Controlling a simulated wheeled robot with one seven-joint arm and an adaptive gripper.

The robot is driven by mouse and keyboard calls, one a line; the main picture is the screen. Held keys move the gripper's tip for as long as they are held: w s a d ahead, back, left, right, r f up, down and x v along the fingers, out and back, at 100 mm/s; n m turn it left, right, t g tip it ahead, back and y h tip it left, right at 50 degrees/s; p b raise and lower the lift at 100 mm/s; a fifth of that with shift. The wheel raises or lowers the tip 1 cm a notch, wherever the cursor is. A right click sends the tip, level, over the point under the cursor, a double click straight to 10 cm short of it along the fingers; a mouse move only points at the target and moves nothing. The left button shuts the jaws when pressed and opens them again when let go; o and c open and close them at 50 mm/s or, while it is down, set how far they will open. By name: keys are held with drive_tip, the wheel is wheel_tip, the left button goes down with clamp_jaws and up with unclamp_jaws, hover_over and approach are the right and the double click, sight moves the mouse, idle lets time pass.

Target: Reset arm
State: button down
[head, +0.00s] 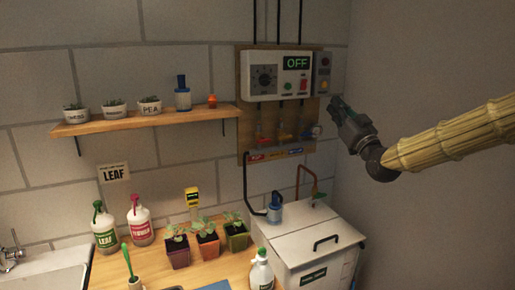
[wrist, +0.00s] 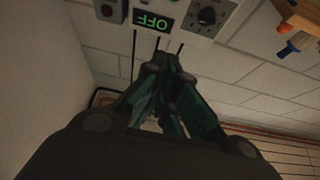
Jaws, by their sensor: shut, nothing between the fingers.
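My gripper (head: 340,106) is at the end of my straw-covered arm, at the right of the head view. It is shut and empty, raised in front of the wall just right of the control panel's lower part. The control panel (head: 262,87) is a white box with a dial and a green OFF display on a wooden board. In the wrist view my gripper's fingers (wrist: 163,62) come together, and the control panel (wrist: 185,14) shows upside down beyond them. No contact between gripper and panel can be made out.
A wooden shelf (head: 150,121) with labelled pots and a blue bottle hangs at the left. Below, a table (head: 205,272) holds spray bottles and several seedlings in pots. A white lidded bin (head: 310,240) stands below my gripper. The right wall area is bare.

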drive_tip(key=s+a+f+m+g+h+b, duration=0.1)
drive_tip(key=s+f+g, duration=0.1)
drive_tip(key=f, duration=1.2)
drive_tip(key=s+a+f+g+h+b, duration=0.1)
drive_tip(key=s+a+f+g, duration=0.1)
drive_tip(key=f, duration=1.1)
drive_tip(key=s+a+f+m+g+h+b, duration=0.1)
drive_tip(key=s+a+f+g+h, duration=0.1)
drive_tip(key=f, duration=1.2)
drive_tip(key=shift+s+a+f+m+g, duration=0.1)
drive_tip(key=shift+s+f+m+g, duration=0.2)
drive_tip(key=shift+g, duration=0.5)
drive_tip(key=s+f+m+g+h+b, duration=0.1)
drive_tip(key=s+f+g, duration=0.2)
drive_tip(key=s+f, duration=0.7)
drive_tip(key=s+f+g+h+b, duration=0.15)
drive_tip(key=s+f, duration=0.45)
drive_tip(key=f, duration=0.7)
drive_tip(key=s+d+f+g+h, duration=0.1)
drive_tip(key=s+f+g, duration=0.2)
drive_tip(key=s+f, duration=0.3)
drive_tip(key=s+d+f+g+b, duration=0.1)
drive_tip(key=s+f, duration=0.4)
drive_tip(key=s, duration=1.2)
drive_tip(key=s+d+f+m+g+h+b, duration=0.1)
drive_tip(key=s+f+g, duration=0.4)
drive_tip(key=s, duration=0.6)
drive_tip(key=shift+s+d+f+h, duration=0.2)
drive_tip(key=shift+d+f+h, duration=0.15)
drive_tip(key=shift+d+f, duration=0.5)
